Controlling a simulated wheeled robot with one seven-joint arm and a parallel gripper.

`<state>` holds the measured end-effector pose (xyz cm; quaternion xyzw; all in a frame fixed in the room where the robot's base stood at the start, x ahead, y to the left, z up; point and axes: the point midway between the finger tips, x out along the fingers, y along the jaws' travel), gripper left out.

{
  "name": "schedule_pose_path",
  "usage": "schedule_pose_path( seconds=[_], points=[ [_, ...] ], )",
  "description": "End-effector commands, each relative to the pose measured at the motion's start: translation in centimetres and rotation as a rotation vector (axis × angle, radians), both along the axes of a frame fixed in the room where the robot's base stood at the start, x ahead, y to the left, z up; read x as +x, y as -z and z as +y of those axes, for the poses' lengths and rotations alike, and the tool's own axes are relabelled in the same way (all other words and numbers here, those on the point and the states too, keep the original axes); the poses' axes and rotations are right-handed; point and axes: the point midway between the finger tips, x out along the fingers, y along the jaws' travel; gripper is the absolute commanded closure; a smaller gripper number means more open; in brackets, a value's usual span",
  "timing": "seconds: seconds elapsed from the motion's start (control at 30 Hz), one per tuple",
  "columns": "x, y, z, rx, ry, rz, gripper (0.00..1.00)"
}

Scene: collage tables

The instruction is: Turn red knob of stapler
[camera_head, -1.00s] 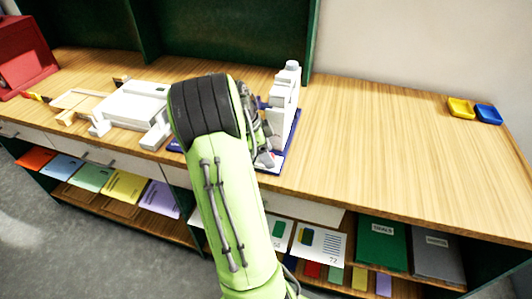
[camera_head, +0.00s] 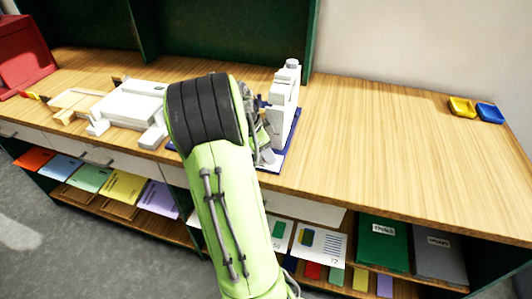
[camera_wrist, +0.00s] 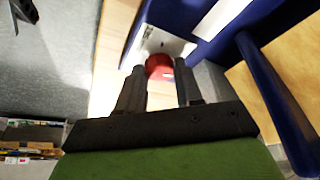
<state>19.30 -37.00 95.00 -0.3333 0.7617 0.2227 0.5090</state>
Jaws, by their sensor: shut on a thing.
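The stapler (camera_head: 284,103) is a tall white device on a blue base (camera_head: 291,154), standing upright on the wooden counter. In the head view my arm covers its left side and the red knob is hidden. In the wrist view the red knob (camera_wrist: 158,66) shows between the tips of my two dark fingers, against a white plate (camera_wrist: 160,42) of the stapler. My gripper (camera_wrist: 159,72) is shut on the red knob. In the head view only part of my gripper shows beside the stapler, behind the wrist.
A white paper trimmer (camera_head: 130,107) lies left of my arm. A red box (camera_head: 22,55) stands at the far left. Yellow (camera_head: 461,107) and blue (camera_head: 489,113) trays sit at the far right. The counter (camera_head: 385,135) between them and the stapler is clear.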

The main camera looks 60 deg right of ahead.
Motion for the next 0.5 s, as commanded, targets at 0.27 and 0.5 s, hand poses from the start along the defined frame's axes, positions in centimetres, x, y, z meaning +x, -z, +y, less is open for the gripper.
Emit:
schedule_pose_path(
  seconds=[0.27, 0.5],
  points=[
    [-0.16, 0.19, 0.18, -0.001, -0.259, -0.003, 0.95],
    [-0.38, 0.18, 0.25, 0.000, -0.488, -0.002, 0.95]
  ],
)
